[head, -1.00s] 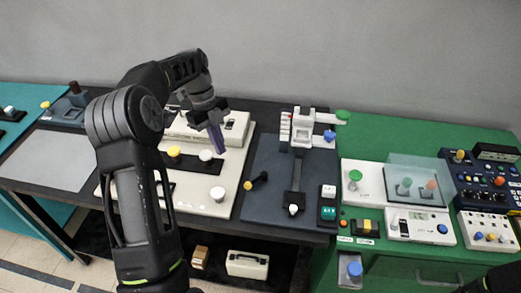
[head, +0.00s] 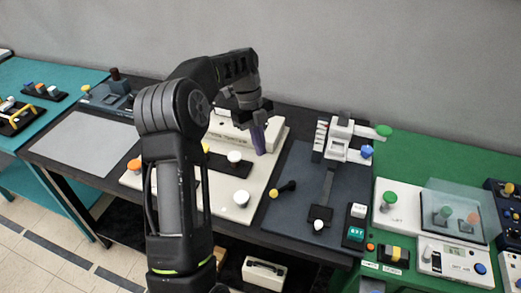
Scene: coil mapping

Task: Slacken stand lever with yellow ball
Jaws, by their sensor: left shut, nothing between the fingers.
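A short black lever with a yellow ball (head: 273,193) at its left end lies on the left part of the dark blue stand board (head: 291,222). The lever's black end (head: 290,185) points up and to the right. My left gripper (head: 258,140) has purple fingers that are shut and empty. It hangs over the back right of the cream board, behind and left of the lever and apart from it. My right gripper is not in view.
The cream board (head: 262,172) carries white knobs (head: 241,198), (head: 234,156) near my left gripper. A white stand head with a blue knob (head: 367,151) and green knob (head: 383,131) rises at the board's back. A green bench with devices lies right; a teal bench (head: 60,75) lies left.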

